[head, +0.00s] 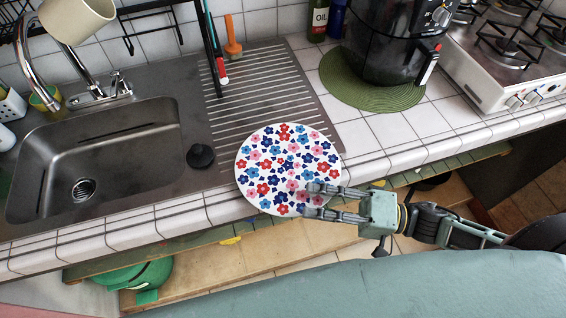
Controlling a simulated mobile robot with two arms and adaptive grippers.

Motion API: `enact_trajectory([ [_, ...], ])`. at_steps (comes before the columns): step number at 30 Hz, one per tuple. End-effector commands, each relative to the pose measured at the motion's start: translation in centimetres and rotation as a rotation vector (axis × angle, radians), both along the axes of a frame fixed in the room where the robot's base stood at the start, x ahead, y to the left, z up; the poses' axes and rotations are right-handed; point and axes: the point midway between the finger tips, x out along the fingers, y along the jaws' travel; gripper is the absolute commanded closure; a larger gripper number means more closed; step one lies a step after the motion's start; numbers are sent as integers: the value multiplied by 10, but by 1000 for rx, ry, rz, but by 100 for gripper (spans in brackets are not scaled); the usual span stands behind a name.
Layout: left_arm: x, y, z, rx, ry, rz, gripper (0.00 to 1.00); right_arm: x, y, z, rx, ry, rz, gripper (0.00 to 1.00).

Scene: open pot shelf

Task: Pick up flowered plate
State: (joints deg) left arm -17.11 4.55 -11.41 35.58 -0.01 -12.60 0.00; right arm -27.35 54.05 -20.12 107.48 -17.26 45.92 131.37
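The flowered plate (278,165) is round and white with red, blue and pink flowers. It lies at the front right of the sink's ribbed drainboard, with its near edge at the tiled counter edge. My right gripper (306,199) comes in from the right, with its two fingers spread apart over the plate's lower right rim. Plate surface shows between the fingertips. I cannot tell whether the fingers touch the plate. My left gripper is out of view.
The steel sink (100,160) is at left, with a black stopper (200,156) near the plate. A black air fryer (390,40) stands on a green mat (345,90) behind right. A gas stove (500,60) is farther right. Tiles right of the plate are clear.

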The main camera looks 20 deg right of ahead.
Motion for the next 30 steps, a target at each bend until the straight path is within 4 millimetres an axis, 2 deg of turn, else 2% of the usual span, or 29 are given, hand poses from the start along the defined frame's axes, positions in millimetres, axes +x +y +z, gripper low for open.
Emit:
enact_trajectory([
  [4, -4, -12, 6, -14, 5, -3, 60, 7, 18, 1, 5, -2, -3, 65],
  [10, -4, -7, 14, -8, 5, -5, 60, 16, 45, -1, 2, -2, -2, 65],
  [20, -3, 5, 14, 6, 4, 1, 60, 18, 52, -4, -1, 0, 0, 65],
  [30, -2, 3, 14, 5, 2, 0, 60, 18, 52, -4, -1, 0, 0, 95],
])
